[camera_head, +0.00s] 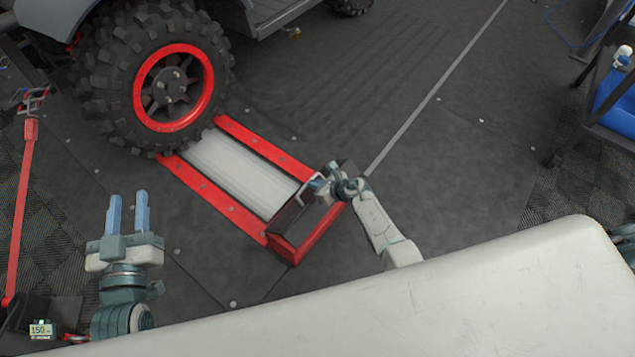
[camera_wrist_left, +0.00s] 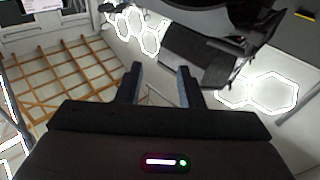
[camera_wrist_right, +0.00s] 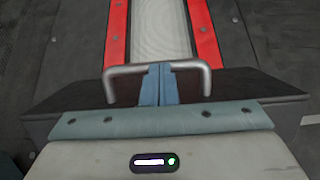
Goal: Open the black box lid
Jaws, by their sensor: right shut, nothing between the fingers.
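The black box (camera_head: 288,216) sits at the near end of the red-framed roller bed; its dark top also shows in the right wrist view (camera_wrist_right: 250,86). A silver bar handle (camera_wrist_right: 190,66) stands on the box. My right gripper (camera_head: 318,187) is at the handle, its blue fingertips (camera_wrist_right: 155,70) together at the middle of the bar, with nothing between them. I cannot tell whether they touch the bar. My arm hides part of the lid in the head view. My left gripper (camera_head: 128,198) is open and empty, well left of the box; its spread fingers show in the left wrist view (camera_wrist_left: 158,82).
A large tyre with a red rim (camera_head: 173,88) stands at the far end of the rollers (camera_head: 240,175). A red strap (camera_head: 22,205) runs along the left. A cart with a blue container (camera_head: 615,100) is at the right. The dark floor right of the box is clear.

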